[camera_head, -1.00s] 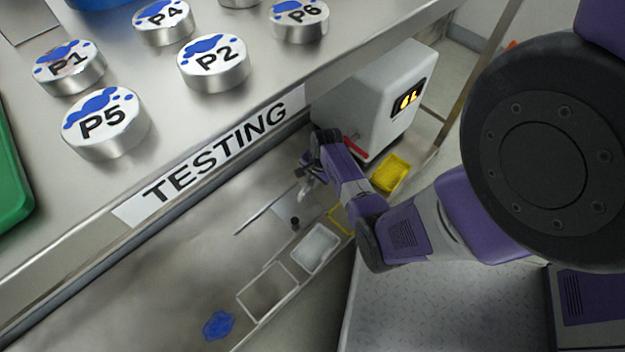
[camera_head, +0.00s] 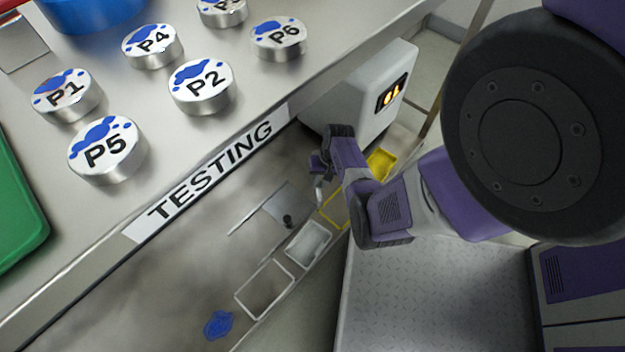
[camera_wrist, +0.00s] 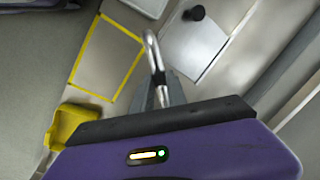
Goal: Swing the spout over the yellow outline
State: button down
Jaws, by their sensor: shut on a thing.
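The spout (camera_wrist: 153,62) is a thin, shiny metal pipe with a curved end. In the wrist view my gripper (camera_wrist: 160,92) is shut on it, hiding its lower part. The yellow outline (camera_wrist: 128,76) is a rectangle on the grey surface, left of the spout. The spout's curved end appears at the outline's right corner, with most of the outline's inside clear of it. In the head view my gripper (camera_head: 319,176) hangs low by the white machine, with the pale spout (camera_head: 319,191) just below it. The outline (camera_head: 346,220) is partly hidden by my arm.
A grey plate with a black knob (camera_wrist: 196,13) lies right of the spout. A yellow tray (camera_wrist: 72,124) stands left of my gripper. The head view shows the white machine (camera_head: 345,112), a white tray (camera_head: 309,243), a white outline (camera_head: 264,288) and the shelf edge (camera_head: 60,270) above.

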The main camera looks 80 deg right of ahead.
jog(key=s+d+n+g+y+b, duration=0.1)
jog(key=s+d+n, duration=0.3)
jog(key=n, duration=0.4)
jog(key=shift+s+b, duration=0.5)
jog(key=shift+b, duration=0.15)
jog(key=c, duration=1.3)
grip_release()
jog(key=r+p, duration=0.1)
jog(key=r, duration=0.1)
jog(key=d+r+p, duration=0.1)
jog(key=r, duration=0.2)
jog(key=s+r+p, duration=0.1)
jog(key=r+p, duration=0.1)
jog(key=shift+d+r, duration=0.15)
jog(key=shift+r, duration=0.2)
